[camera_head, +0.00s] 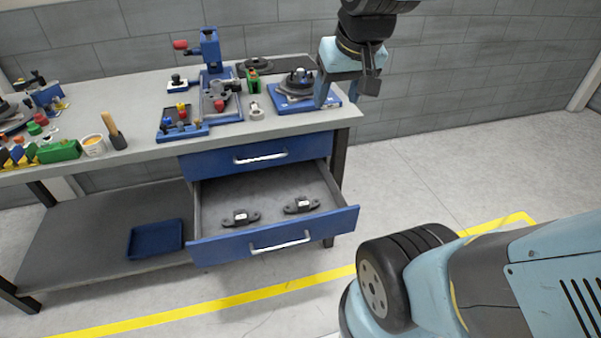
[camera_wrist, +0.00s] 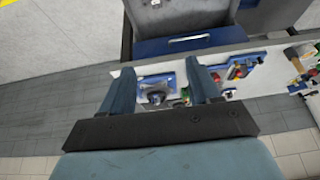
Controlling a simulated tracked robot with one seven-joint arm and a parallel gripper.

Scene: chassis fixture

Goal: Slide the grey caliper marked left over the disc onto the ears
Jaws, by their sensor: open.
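Two dark grey calipers lie apart in the open lower drawer (camera_head: 270,187), one at the left (camera_head: 240,217) and one at the right (camera_head: 302,205). Each has a small white label, too small to read. A blue fixture (camera_head: 330,102) stands at the bench's right end with a dark disc and hub (camera_head: 297,86) on it. The fixture also shows between the fingers in the wrist view (camera_wrist: 156,92). My gripper (camera_head: 347,97) is open and empty, above the bench's right end. Its fingers stand apart in the wrist view (camera_wrist: 161,70). The ears cannot be made out.
A blue press-like stand (camera_head: 211,50), a tray with coloured knobs (camera_head: 183,130), a green block (camera_head: 253,80) and a white ring (camera_head: 256,112) stand left of the fixture. The upper drawer (camera_head: 230,160) is shut. A blue tray (camera_head: 155,239) lies on the lower shelf. Floor right of the bench is clear.

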